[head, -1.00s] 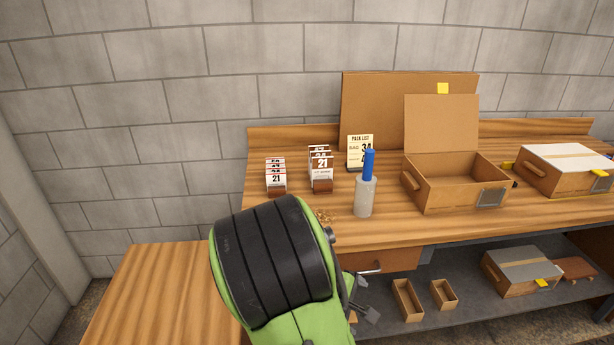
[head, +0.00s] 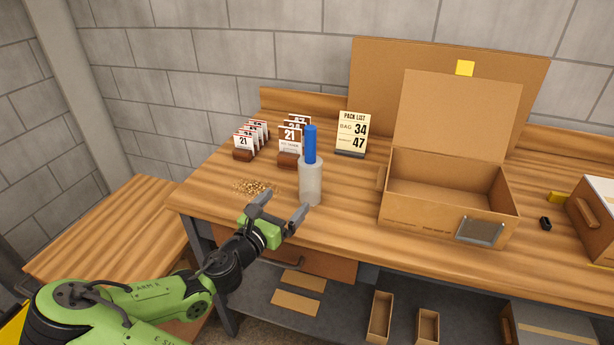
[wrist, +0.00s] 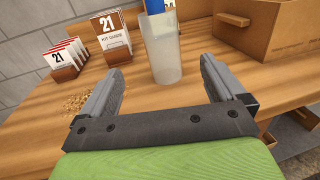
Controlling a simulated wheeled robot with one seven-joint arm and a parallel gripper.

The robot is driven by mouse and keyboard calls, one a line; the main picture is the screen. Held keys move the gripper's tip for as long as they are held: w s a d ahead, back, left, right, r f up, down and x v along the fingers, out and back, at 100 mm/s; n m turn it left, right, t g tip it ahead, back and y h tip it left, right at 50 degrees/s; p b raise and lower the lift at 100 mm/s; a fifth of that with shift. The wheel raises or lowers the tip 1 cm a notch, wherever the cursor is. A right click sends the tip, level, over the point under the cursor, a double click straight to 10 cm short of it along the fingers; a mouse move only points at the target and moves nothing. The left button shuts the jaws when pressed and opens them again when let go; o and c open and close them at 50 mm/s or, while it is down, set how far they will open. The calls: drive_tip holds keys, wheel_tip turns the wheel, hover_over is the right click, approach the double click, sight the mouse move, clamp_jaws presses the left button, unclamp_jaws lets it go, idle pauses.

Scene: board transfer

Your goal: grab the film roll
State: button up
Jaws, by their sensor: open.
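The film roll (head: 311,181) stands upright on the wooden bench, a pale translucent cylinder with a blue handle (head: 310,144) on top. In the wrist view the roll (wrist: 167,58) stands ahead of the fingers, roughly centred between them, with its top cut off by the frame edge. My gripper (head: 281,206) is open and empty at the front edge of the bench, just short of the roll and a little to its left. The fingers (wrist: 160,72) point towards the roll and appear apart from it.
Kit guide cards (head: 289,143) and smaller numbered cards (head: 243,144) stand behind and left. A pack list sign (head: 352,132) is behind the roll. An open cardboard box (head: 447,213) stands to the right. Small loose bits (head: 254,187) lie left of the roll.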

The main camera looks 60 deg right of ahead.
sight(313, 174)
drive_tip(key=d+b, duration=0.1)
drive_tip(key=d, duration=0.4)
drive_tip(key=d+b, duration=0.1)
drive_tip(key=d, duration=0.4)
drive_tip(key=d+b, duration=0.1)
drive_tip(key=d, duration=0.3)
drive_tip(key=shift+s+d+f, duration=0.2)
drive_tip(key=shift+s+d, duration=0.15)
drive_tip(key=shift+d, duration=0.05)
drive_tip(key=shift+a, duration=0.1)
drive_tip(key=shift+c, duration=0.3)
drive_tip(key=c, duration=1.2)
